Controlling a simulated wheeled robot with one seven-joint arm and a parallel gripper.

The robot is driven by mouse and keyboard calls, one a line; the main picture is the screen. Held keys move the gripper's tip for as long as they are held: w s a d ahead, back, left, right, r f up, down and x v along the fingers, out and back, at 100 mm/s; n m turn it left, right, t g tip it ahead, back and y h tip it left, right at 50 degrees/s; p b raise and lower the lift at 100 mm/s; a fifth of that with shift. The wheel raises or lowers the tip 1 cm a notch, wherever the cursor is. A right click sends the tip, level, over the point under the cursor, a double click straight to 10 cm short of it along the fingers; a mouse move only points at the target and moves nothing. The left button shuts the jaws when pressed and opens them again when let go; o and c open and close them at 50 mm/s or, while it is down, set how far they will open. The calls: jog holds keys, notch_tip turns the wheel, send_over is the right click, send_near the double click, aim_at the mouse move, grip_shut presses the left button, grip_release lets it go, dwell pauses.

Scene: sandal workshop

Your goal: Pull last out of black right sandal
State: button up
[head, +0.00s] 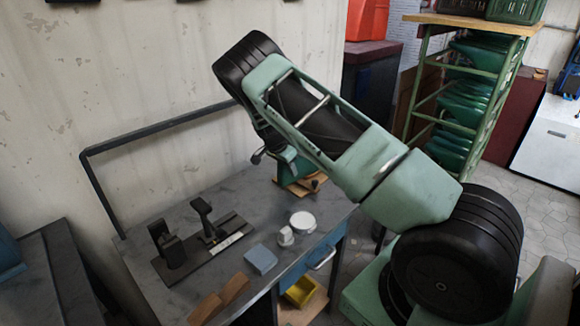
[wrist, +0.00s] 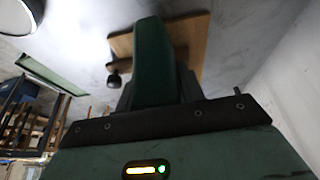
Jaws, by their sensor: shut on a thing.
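My gripper (wrist: 158,92) reaches down over the far right end of the workbench. In the wrist view it is shut on a tall green piece (wrist: 153,50), which looks like the last. This green piece also shows partly below my wrist in the head view (head: 287,166). It stands over a wooden board (wrist: 193,42), also seen in the head view (head: 290,190). A small dark thing (head: 313,184) on the board may be part of the black sandal. My arm and the green piece hide most of this spot, so I cannot tell whether last and sandal touch.
On the bench (head: 190,282) stand a black fixture with two uprights (head: 205,220), a blue-grey block (head: 262,259), a white round tub (head: 303,221) and brown blocks (head: 235,288). A metal rail (head: 165,128) runs behind. A green rack (head: 470,95) stands at the right.

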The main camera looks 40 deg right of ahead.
jog(key=shift+a+r, duration=0.1)
jog(key=shift+a, duration=0.25)
jog(key=shift+r, duration=0.15)
jog(key=shift+r+p, duration=1.95)
jog(key=shift+r, duration=1.4)
